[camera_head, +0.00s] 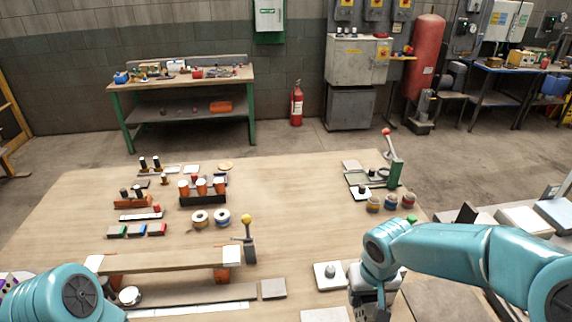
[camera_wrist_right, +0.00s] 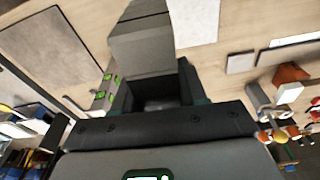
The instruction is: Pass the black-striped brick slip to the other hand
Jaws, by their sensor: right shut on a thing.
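A grey brick slip (camera_wrist_right: 142,45) with a thin dark stripe across its far part shows in the right wrist view. My right gripper (camera_wrist_right: 150,88) is shut on its near end, and the slip sticks out beyond the fingers. In the head view my right gripper (camera_head: 370,300) points down at the lower right of the table, and the slip cannot be made out there. My left arm comes in at the lower left corner, but its gripper is out of the picture.
The wooden table (camera_head: 300,215) has a clear middle. A long board on orange supports (camera_head: 165,260) and a yellow-knobbed lever (camera_head: 248,238) stand at left front. A white plate with a knob (camera_head: 330,275) lies beside my right gripper. Orange cups (camera_head: 202,187) and tape rolls (camera_head: 211,218) stand further back.

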